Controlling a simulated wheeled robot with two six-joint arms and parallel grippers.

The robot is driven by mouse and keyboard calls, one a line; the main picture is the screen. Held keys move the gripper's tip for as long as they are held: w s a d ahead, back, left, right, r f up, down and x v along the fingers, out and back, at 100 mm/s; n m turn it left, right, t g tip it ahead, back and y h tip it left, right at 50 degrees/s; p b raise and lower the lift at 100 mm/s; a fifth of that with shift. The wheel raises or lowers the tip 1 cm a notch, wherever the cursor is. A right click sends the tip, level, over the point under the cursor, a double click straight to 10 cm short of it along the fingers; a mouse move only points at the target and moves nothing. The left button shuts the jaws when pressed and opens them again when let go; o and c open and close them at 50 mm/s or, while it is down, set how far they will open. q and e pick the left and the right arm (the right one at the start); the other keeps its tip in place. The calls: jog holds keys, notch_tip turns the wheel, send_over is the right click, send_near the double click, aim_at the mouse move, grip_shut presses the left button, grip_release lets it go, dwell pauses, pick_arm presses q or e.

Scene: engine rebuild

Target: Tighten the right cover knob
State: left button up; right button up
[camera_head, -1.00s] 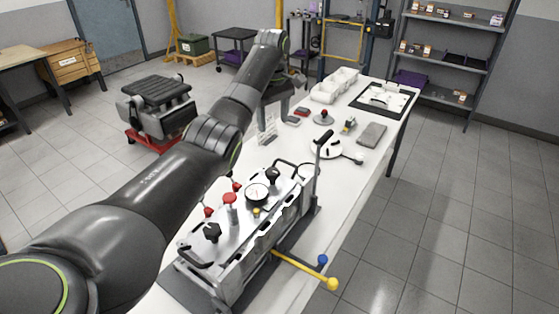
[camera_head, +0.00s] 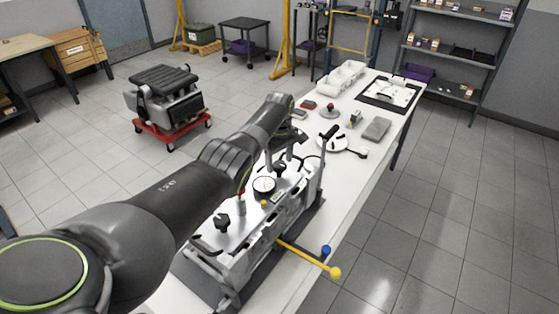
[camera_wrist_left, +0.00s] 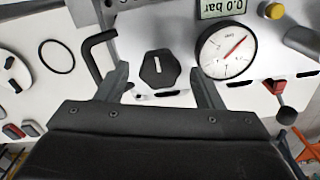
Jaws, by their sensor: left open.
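The engine cover unit (camera_head: 240,222) stands on the white table, with a dark knob near each end. The far, right-hand knob (camera_head: 281,168) is black. In the left wrist view this hexagonal knob (camera_wrist_left: 158,70) has a white line on top. My left gripper (camera_head: 283,150) is at the far knob. In its wrist view the left gripper (camera_wrist_left: 160,82) is open, its fingers on either side of the knob with gaps showing. The near, left-hand knob (camera_head: 222,221) is free. A round gauge (camera_wrist_left: 225,50) sits right beside the fingers. My right gripper is out of view.
A black bent handle (camera_wrist_left: 98,50) is close to one finger. A yellow-ended lever (camera_head: 334,272) and a blue knob (camera_head: 326,250) stick out at the unit's right side. White bins (camera_head: 340,80) and a grey block (camera_head: 376,129) lie farther along the table.

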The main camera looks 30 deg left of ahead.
pick_arm(q)
jog(key=shift+f, duration=0.3)
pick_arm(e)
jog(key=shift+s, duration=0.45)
pick_arm(q)
jog(key=shift+c, duration=0.3)
jog(key=c, duration=0.9)
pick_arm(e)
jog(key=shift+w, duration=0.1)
